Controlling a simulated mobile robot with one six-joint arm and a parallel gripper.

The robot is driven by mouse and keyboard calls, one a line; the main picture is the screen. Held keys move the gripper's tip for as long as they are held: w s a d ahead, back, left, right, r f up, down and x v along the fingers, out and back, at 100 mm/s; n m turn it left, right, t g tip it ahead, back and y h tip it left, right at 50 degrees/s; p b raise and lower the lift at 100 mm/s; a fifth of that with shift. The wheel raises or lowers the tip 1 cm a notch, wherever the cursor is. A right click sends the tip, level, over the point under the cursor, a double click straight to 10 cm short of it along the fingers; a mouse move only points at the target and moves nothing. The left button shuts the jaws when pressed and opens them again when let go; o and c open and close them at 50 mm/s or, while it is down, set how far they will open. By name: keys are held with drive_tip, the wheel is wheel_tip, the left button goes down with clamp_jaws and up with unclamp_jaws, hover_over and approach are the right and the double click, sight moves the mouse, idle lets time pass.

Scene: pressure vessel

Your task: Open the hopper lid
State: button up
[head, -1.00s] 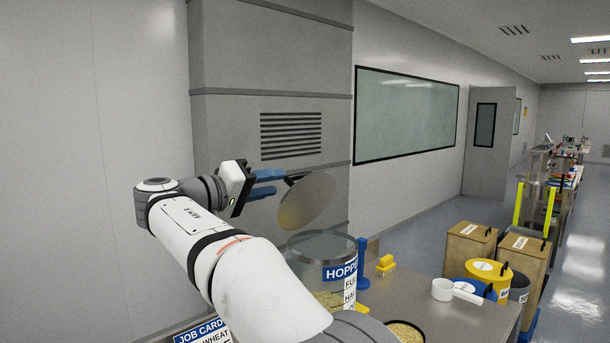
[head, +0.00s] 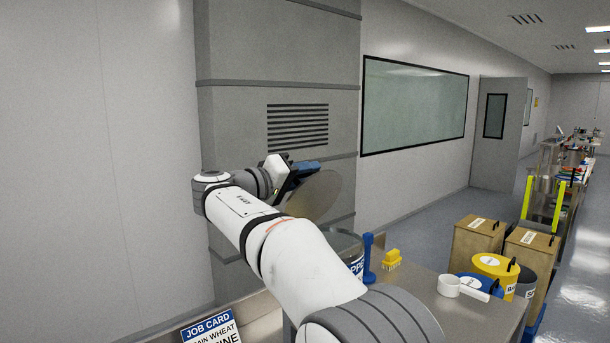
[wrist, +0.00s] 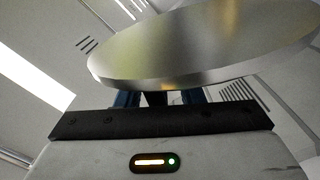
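The hopper (head: 357,267) is a clear drum with a blue "HOPPER" label, standing on the bench and mostly hidden behind my arm. Its round grey metal lid (head: 322,193) is raised and steeply tilted above the hopper's left rim. My gripper (head: 304,167) is at the lid's upper left, overlapping it in the head view. In the wrist view, the lid (wrist: 200,45) crosses just in front of the blue fingers (wrist: 158,97), which stand apart with something dark between them. The fingertips are hidden behind the lid, so contact cannot be told.
A blue post (head: 368,258) stands right beside the hopper. A yellow brush (head: 392,260) and a white scoop (head: 449,286) lie on the steel bench (head: 425,300). A job card (head: 210,330) is at the front left. A grey vented column (head: 285,70) rises behind the lid.

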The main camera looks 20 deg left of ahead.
clamp_jaws()
idle(0.4)
drive_tip(key=shift+n, duration=0.8)
drive_tip(key=a+p, duration=0.1)
drive_tip(key=w+a+p, duration=0.1)
drive_tip(key=a+p, duration=0.1)
drive_tip(key=w+a+f+p, duration=0.1)
drive_tip(key=shift+w+a, duration=0.1)
drive_tip(key=shift+a, duration=0.05)
unclamp_jaws()
drive_tip(key=shift+a, duration=0.1)
